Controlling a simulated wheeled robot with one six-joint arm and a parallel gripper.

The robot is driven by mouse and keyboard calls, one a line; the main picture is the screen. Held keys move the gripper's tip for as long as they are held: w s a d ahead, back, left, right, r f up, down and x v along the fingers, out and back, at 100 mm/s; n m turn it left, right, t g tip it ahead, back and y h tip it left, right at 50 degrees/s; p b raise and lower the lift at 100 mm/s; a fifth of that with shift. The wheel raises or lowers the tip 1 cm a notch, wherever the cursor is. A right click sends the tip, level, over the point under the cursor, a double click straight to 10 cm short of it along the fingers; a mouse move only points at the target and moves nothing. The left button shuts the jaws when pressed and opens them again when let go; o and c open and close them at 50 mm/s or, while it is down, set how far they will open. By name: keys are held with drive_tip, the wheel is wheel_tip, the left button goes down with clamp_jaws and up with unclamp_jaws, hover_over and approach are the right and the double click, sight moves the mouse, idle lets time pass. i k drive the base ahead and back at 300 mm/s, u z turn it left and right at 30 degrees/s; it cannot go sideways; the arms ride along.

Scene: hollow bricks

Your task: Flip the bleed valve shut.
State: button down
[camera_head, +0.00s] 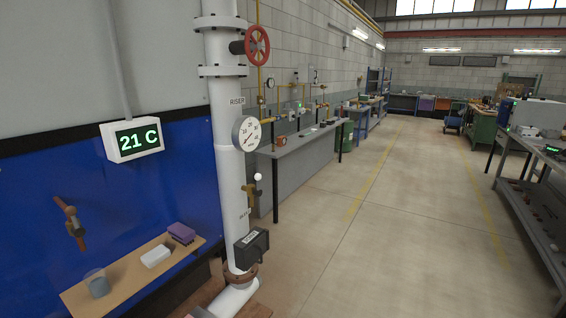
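The white riser pipe (228,150) stands upright left of centre, marked RISER. Low on its right side is a small brass valve (252,192) with a white ball knob (257,177) above it. I take this to be the bleed valve; a small label beneath it is too small to read surely. The knob stands up above the valve body; whether the valve is open or shut I cannot tell. My gripper is not in view, and nothing is seen touching the valve.
The pipe carries a red handwheel (257,46), a round gauge (246,133) and a black box (251,249). A wooden shelf (128,276) with small items juts out at left. A grey bench (305,147) stands behind the pipe. The floor (400,240) to the right is clear.

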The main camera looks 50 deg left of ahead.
sight(257, 192)
drive_tip(key=u, duration=0.45)
drive_tip(key=i, duration=1.35)
drive_tip(key=u, duration=2)
drive_tip(key=i, duration=1)
drive_tip(key=u, duration=0.8)
